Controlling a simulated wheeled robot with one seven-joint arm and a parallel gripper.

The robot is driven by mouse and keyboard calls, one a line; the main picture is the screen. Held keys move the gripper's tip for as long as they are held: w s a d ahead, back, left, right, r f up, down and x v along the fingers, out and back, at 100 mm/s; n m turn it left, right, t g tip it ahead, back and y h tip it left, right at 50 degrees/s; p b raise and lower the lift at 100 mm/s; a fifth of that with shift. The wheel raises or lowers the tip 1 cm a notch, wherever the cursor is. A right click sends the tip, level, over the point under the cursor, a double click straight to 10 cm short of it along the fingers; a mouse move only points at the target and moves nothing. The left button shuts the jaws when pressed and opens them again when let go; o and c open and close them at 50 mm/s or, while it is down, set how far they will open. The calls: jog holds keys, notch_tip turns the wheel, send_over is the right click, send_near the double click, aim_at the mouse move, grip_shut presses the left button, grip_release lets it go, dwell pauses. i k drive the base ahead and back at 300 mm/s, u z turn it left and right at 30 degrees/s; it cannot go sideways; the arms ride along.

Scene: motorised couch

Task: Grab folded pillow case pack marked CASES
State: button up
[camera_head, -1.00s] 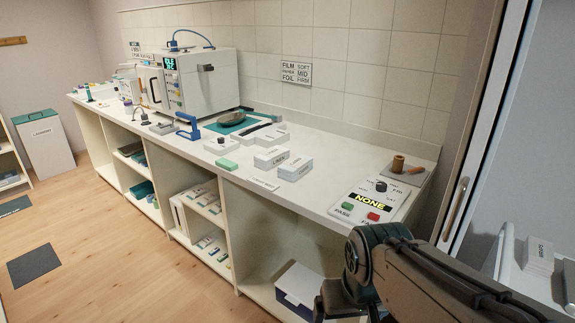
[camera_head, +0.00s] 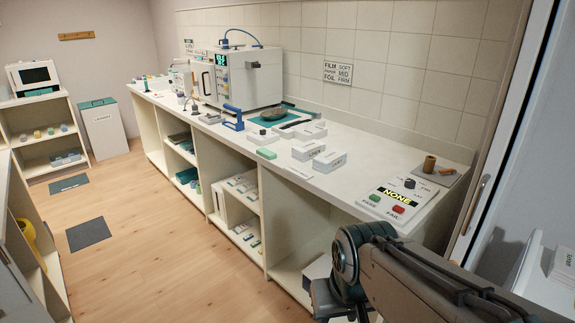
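I cannot make out a pack marked CASES; the small labels are too blurred to read. Two white packs lie side by side on the long counter, a left pack (camera_head: 307,150) and a right pack (camera_head: 330,161), both with dark print on their sides. Another white pack (camera_head: 563,264) with print stands at the far right edge, partly cut off. My arm shows at the bottom right, bent down in front of the counter's near end. My gripper is not visible.
The white counter (camera_head: 365,172) runs along the tiled wall, with a control panel (camera_head: 401,200) at its near end and a steriliser-like machine (camera_head: 237,78) farther back. Open shelves lie below. A shelf unit (camera_head: 45,111) and bin (camera_head: 104,130) stand at the far left. The wooden floor is mostly clear.

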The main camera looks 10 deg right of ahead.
aim_at(326, 163)
jog(key=u, duration=0.05)
jog(key=k, duration=0.25)
jog(key=u, duration=0.9)
jog(key=i, duration=1.5)
jog(key=z, duration=0.65)
jog(key=i, duration=1.15)
jog(key=z, duration=1.55)
jog(key=i, duration=0.6)
jog(key=z, duration=0.65)
